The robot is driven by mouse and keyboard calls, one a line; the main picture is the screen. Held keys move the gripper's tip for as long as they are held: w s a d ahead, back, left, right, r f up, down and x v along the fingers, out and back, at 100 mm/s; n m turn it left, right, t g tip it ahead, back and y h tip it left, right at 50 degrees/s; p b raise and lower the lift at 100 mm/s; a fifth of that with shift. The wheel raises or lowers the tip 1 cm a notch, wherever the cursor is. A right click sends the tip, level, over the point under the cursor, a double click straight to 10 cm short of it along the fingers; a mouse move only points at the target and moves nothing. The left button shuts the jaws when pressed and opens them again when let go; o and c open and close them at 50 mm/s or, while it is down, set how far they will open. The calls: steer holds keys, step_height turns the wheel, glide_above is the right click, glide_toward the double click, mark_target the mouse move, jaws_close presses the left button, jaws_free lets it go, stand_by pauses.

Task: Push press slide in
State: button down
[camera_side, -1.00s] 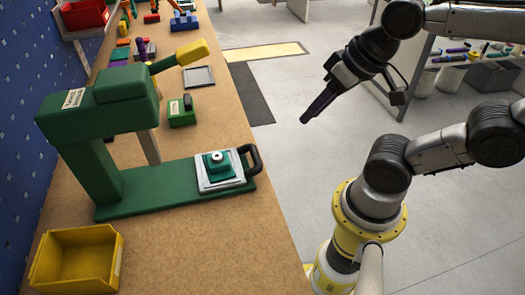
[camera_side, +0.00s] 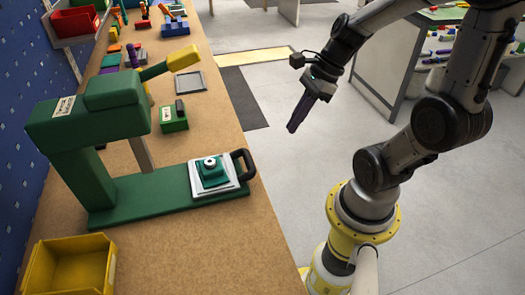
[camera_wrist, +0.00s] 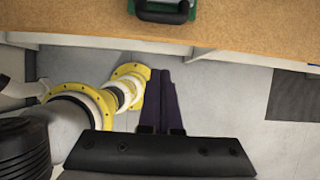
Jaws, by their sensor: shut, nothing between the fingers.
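The green press (camera_side: 85,150) stands on the bench with its yellow-tipped lever (camera_side: 183,58) raised to the right. Its slide (camera_side: 228,183), a pale plate with a black handle (camera_side: 243,165), sits at the right end of the green base, out from under the press head. A green block with a round white-and-dark piece (camera_side: 211,170) rests on the plate. My gripper (camera_side: 293,128) is shut and empty, pointing down over the floor, right of the bench and apart from the handle. In the wrist view my gripper's dark fingers (camera_wrist: 160,90) are together, and the handle (camera_wrist: 163,12) shows at the top edge.
A yellow bin (camera_side: 70,265) stands at the front left of the bench. A small green box (camera_side: 173,118) and a grey tray (camera_side: 191,81) lie behind the slide. Several coloured items are further back. The space between my gripper and the handle is clear.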

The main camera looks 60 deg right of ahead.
steer(key=w+a+f, duration=0.5)
steer(key=f, duration=0.2)
steer(key=shift+w+a+f, duration=0.2)
steer(key=shift+w+a, duration=0.05)
steer(key=shift+a, duration=0.15)
stand_by(0.3)
